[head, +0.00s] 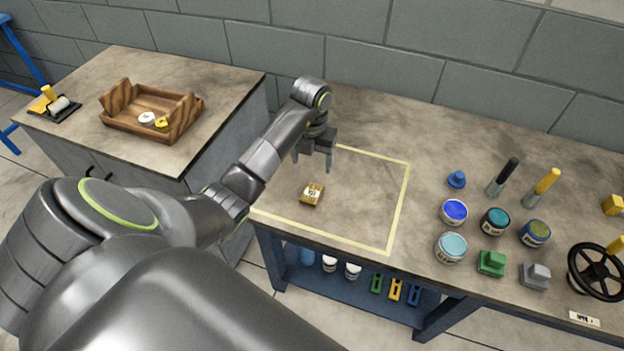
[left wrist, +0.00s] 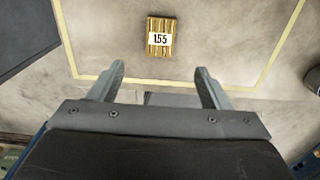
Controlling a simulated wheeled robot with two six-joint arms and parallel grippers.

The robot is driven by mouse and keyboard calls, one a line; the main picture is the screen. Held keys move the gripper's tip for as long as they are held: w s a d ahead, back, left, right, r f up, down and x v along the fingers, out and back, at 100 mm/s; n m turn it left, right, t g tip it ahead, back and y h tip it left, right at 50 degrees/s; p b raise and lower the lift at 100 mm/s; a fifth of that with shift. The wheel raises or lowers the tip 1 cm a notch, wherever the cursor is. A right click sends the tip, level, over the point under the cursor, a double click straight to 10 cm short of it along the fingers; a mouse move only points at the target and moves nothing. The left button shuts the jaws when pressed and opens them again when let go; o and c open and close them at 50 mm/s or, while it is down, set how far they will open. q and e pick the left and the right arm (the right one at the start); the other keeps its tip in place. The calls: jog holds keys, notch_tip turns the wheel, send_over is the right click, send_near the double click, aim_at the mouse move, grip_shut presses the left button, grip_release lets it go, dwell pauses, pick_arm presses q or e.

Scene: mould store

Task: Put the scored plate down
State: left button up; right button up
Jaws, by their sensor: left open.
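The scored plate (head: 312,194) is a small brass-coloured block with grooves and a white label. It lies flat on the worktop inside the yellow outlined area. In the left wrist view the plate (left wrist: 161,24) shows beyond the fingertips, and its label seems to read 155. My left gripper (head: 314,161) is open and empty, above the outlined area and apart from the plate, on its wall side. Its two spread fingers also show in the left wrist view (left wrist: 160,70). My right gripper is in neither view.
The yellow outline (head: 400,205) is otherwise clear. To its right stand paint tins (head: 451,247), a blue knob (head: 457,179), upright handles (head: 545,187) and a black handwheel (head: 596,270). A wooden tray (head: 128,122) and a roller (head: 58,104) sit on the left bench.

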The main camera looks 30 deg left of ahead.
pick_arm(q)
jog(key=b, duration=0.7)
send_over(312, 192)
notch_tip(312, 192, down, 8)
jog(key=shift+s+d+r, duration=0.1)
jog(key=shift+r, duration=0.05)
jog(key=shift+f, duration=2.35)
jog(key=c, duration=1.5)
notch_tip(312, 192, up, 4)
jog(key=shift+r, duration=0.25)
notch_tip(312, 192, up, 4)
jog(key=p, duration=0.3)
jog(key=shift+f+p, duration=0.1)
jog(key=shift+p, duration=0.2)
jog(key=shift+r+p, duration=0.9)
